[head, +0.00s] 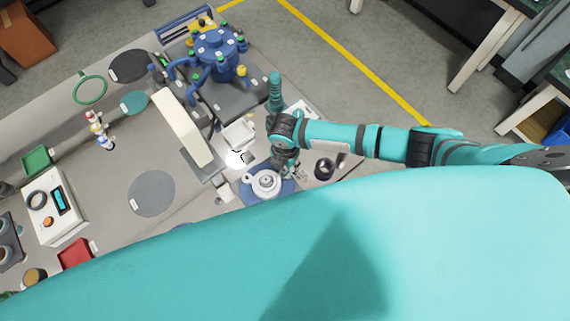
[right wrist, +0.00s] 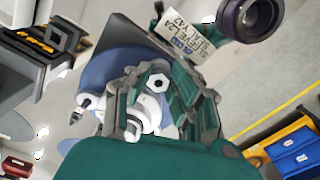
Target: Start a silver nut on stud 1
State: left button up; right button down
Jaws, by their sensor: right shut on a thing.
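My right gripper (head: 283,172) points down over the right side of a white round housing (head: 262,184) on a blue round base. In the right wrist view my right gripper (right wrist: 158,92) is shut on a silver hex nut (right wrist: 159,83), held between the fingertips with its dark hole showing. The housing (right wrist: 140,118) lies beneath the nut, partly hidden by the fingers. I cannot tell which stud is stud 1, or whether the nut touches one. My left gripper is not in view.
A dark ring (head: 324,168) stands right of the housing, with a printed label card (right wrist: 180,36) near it in the wrist view. A blue fixture with several hoses (head: 215,52) stands at the back. A white upright panel (head: 183,128) is left of the gripper.

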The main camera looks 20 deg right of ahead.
jog(key=shift+s+f, duration=0.1)
jog(key=shift+s, duration=0.05)
jog(key=shift+m+p, duration=0.6)
jog(key=shift+m, duration=0.3)
jog(key=c, duration=1.1)
grip_release()
notch_tip(320, 180, up, 3)
jog(key=shift+r+p, duration=0.1)
jog(key=shift+p, duration=1.1)
notch_tip(320, 180, up, 6)
